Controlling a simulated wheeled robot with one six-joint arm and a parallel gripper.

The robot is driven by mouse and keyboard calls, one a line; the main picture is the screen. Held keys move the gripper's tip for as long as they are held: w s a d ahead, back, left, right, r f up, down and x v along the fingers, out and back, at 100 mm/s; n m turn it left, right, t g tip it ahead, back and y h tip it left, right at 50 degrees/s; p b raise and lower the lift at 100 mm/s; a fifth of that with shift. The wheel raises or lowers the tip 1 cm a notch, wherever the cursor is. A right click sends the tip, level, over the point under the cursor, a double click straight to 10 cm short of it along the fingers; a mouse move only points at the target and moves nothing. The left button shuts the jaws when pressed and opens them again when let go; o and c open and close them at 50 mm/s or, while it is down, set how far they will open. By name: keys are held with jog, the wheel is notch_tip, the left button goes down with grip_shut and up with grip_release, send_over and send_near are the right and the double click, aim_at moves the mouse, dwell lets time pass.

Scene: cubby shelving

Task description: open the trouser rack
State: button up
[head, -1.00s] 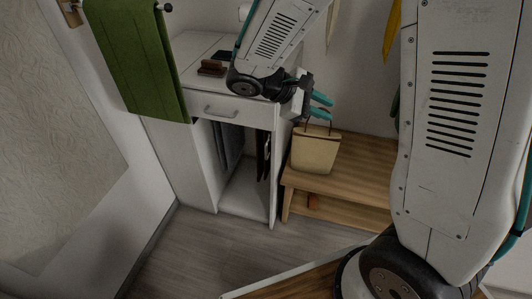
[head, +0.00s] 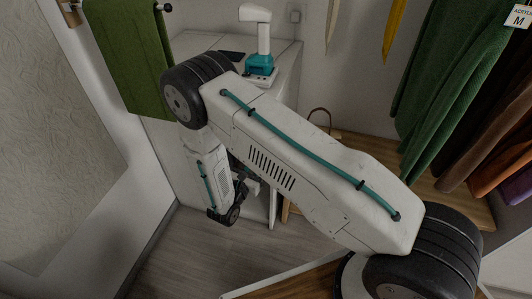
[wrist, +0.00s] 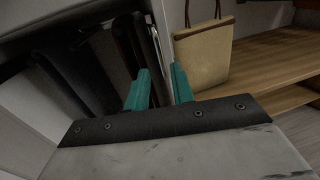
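The trouser rack is in the open lower bay of the white cabinet (head: 205,45). In the head view my arm covers that bay and its drawer. In the wrist view dark trousers (wrist: 78,80) hang in the bay at the left, with a narrow dark upright piece (wrist: 127,45) beside the bay's right side panel. My gripper (wrist: 160,85) is open, with its two teal fingers apart at the right side of the bay. I cannot tell whether a finger touches the rack or the panel. In the head view the gripper (head: 250,184) is mostly hidden behind my arm.
A tan bag (wrist: 205,55) stands on a wooden bench (wrist: 265,65) right of the cabinet. A white and teal device (head: 260,66) stands on the cabinet top. A green towel (head: 130,50) hangs at the left, and clothes (head: 445,80) hang at the right. Floor (head: 190,250) in front is clear.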

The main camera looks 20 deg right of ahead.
jog(key=x, duration=0.7)
jog(key=shift+w+d, duration=0.1)
jog(key=shift+d, duration=0.1)
grip_shut()
